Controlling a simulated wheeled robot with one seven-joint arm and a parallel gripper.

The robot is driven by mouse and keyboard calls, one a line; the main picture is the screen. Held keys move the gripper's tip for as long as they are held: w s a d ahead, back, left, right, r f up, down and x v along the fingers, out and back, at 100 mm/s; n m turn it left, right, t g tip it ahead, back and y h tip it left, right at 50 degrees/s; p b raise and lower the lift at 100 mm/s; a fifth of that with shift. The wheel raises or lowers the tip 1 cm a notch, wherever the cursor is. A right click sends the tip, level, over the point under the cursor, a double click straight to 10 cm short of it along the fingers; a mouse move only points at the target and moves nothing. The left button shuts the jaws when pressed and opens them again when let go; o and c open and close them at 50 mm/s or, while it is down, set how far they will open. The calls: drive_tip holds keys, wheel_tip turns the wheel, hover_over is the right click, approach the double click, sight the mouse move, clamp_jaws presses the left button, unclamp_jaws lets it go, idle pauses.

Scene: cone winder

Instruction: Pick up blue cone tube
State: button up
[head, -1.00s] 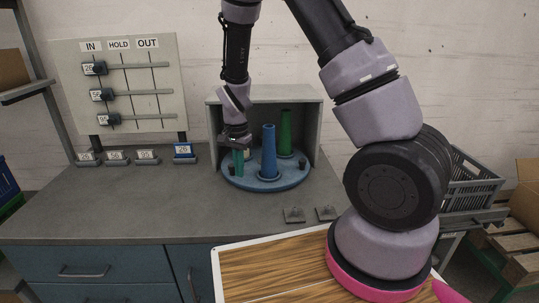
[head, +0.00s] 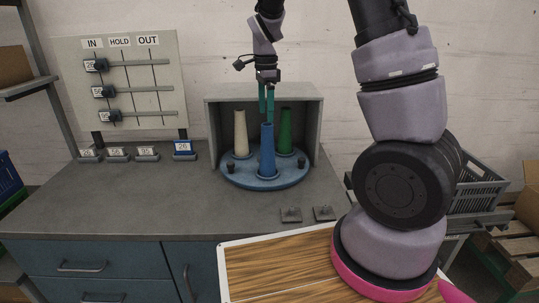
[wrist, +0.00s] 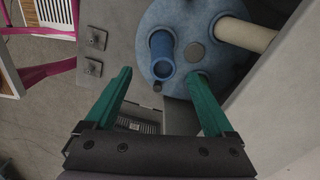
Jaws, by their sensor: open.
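The blue cone tube (head: 267,150) stands upright at the front of the round blue turntable (head: 237,180). Whether the tips overlap the tube in height I cannot tell.
A cream cone (head: 241,133) stands at the left of the turntable and a green cone (head: 286,134) at the right. A grey open-fronted housing (head: 315,130) surrounds the turntable on top, back and sides. The counter (head: 120,195) in front is largely clear.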

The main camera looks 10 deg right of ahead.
sight(267, 135)
drive_tip(key=f, duration=0.9)
drive_tip(key=shift+w+d+f, duration=0.2)
drive_tip(key=shift+w+d, duration=0.1)
clamp_jaws()
